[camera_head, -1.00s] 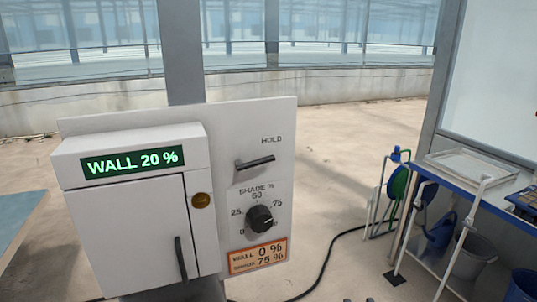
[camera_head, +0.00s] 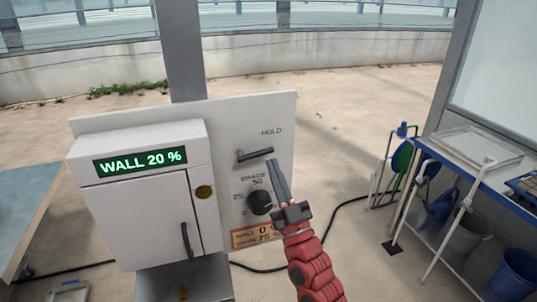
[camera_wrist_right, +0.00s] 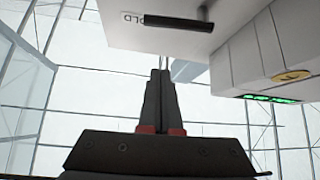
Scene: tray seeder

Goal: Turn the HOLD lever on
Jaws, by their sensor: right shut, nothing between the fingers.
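The HOLD lever (camera_head: 255,154) is a dark bar on the white panel (camera_head: 283,112), below the printed word HOLD. It lies nearly level, its right end tilted slightly up. It also shows in the right wrist view as a dark bar (camera_wrist_right: 179,23) near the top. My right gripper (camera_head: 272,163) is shut and empty, its fingertips just below and right of the lever's free end in the head view. In the right wrist view the closed fingers (camera_wrist_right: 160,74) point toward the panel, with a visible gap to the lever. Whether they touch anything cannot be told from the head view. My left gripper is not in view.
A shade dial (camera_head: 260,203) sits below the lever, partly covered by my right gripper. A grey box (camera_head: 140,215) with a door, handle and green WALL 20 % display (camera_head: 140,161) is at the left. A blue-framed bench (camera_head: 470,170) stands at the right.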

